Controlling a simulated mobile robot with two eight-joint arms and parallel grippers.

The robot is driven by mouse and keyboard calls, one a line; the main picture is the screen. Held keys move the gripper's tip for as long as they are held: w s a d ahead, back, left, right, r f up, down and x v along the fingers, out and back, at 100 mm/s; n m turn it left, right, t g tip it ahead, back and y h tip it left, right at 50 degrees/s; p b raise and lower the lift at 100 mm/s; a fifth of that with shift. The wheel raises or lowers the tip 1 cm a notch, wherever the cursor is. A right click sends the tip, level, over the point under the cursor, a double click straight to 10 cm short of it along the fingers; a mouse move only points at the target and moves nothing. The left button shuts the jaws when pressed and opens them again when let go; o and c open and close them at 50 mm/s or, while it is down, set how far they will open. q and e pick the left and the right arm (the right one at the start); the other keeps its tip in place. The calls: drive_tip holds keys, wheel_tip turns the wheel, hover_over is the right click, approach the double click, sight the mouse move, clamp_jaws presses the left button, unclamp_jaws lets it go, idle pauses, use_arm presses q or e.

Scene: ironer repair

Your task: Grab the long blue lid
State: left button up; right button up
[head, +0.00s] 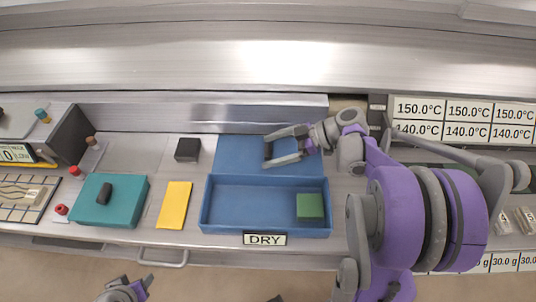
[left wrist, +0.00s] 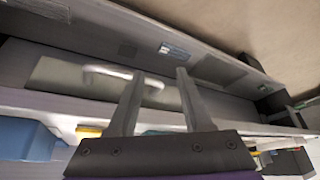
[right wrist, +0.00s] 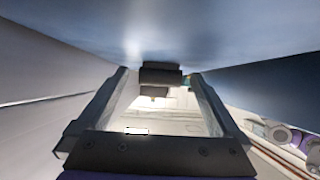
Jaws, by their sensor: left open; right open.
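The long blue lid (head: 236,153) is a flat blue panel directly behind the open blue tray (head: 205,205) labelled DRY. My right gripper (head: 267,150) is in front of the lid's surface in the head view, its fingers spread and pointing left. I cannot tell whether it touches the lid. In the right wrist view, nothing is held between the right gripper's fingers (right wrist: 158,75); a black block (right wrist: 160,76) shows beyond them. My left gripper (head: 132,281) is low at the front edge of the head view, open and empty, also in the left wrist view (left wrist: 160,73).
A green block (head: 310,205) lies in the tray's right part. A yellow plate (head: 174,205), a teal box (head: 125,210) with a black handle and a black block (head: 187,149) stand to the left. A metal wall rises behind. Bare counter lies between the yellow plate and tray.

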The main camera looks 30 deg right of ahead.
drive_tip(key=c, duration=1.3)
drive_tip(key=shift+r, duration=0.1)
